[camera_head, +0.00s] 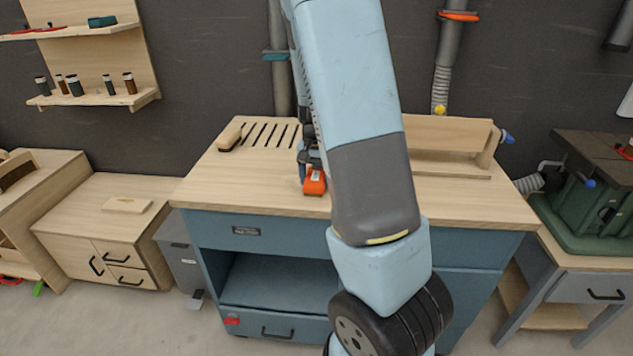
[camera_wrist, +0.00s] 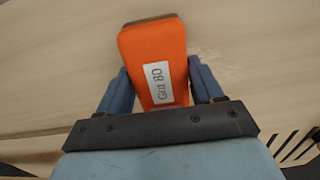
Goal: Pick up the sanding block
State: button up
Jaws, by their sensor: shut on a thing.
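The sanding block (camera_wrist: 152,48) is an orange block with a white label reading "Grit 80" and a darker strip along its far end. In the wrist view it lies between the two blue fingers of my gripper (camera_wrist: 158,88), which are shut on it. In the head view the orange block (camera_head: 314,183) shows just left of my arm, over the front middle of the workbench top (camera_head: 250,190). My gripper is partly hidden there by my arm. I cannot tell whether the block touches the wood.
A wooden-backed brush (camera_head: 231,136) lies at the bench's back left, beside dark slots (camera_head: 268,135). A wooden fence (camera_head: 440,134) stands at the back right. A low cabinet (camera_head: 80,225) is on the left, and a green machine (camera_head: 600,200) on the right. The bench's left front is clear.

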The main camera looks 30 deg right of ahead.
aim_at(315, 176)
jog(key=shift+r, duration=0.15)
jog(key=shift+r, duration=0.25)
notch_tip(315, 176, up, 2)
jog(key=shift+r, duration=0.25)
jog(key=s+d+r, duration=0.3)
jog(key=s+r, duration=0.6)
jog(key=s, duration=0.4)
jog(key=shift+s+r, duration=0.35)
jog(key=shift+r, duration=0.05)
